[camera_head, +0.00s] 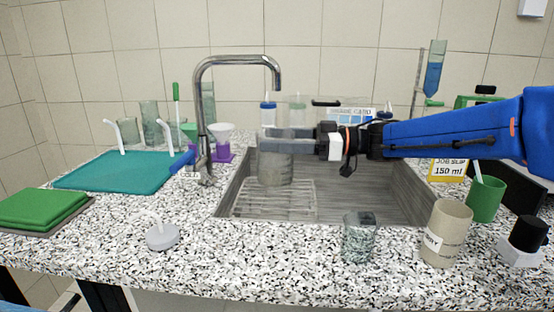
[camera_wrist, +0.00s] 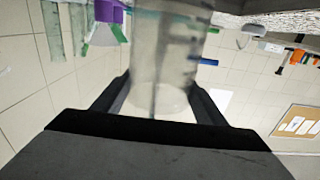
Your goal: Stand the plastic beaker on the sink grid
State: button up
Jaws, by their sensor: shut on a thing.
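The plastic beaker (camera_head: 276,172) is translucent grey and upright, held over the sink in the head view. My gripper (camera_head: 272,141) reaches in from the right and is shut on the beaker's upper part. In the wrist view the clear beaker (camera_wrist: 170,55) sits between my two dark fingers. The sink grid (camera_head: 265,205), a wire rack, lies in the left part of the sink below the beaker. The beaker's base overlaps the grid's far part in the picture; I cannot tell whether they touch. My gripper hides part of the beaker's top.
The tap (camera_head: 203,110) rises just left of the beaker. A glass beaker (camera_head: 359,238) and a beige labelled beaker (camera_head: 445,235) stand on the front counter. A green cup (camera_head: 486,200) stands at right. Bottles (camera_head: 268,115) stand behind the sink. The sink's right part (camera_head: 375,200) is clear.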

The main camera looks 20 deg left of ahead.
aim_at(278, 155)
jog(key=shift+f, duration=2.15)
jog(key=shift+f, duration=0.1)
jog(key=o, duration=1.6)
jog(key=shift+d, duration=0.15)
jog(key=shift+v, duration=3.6)
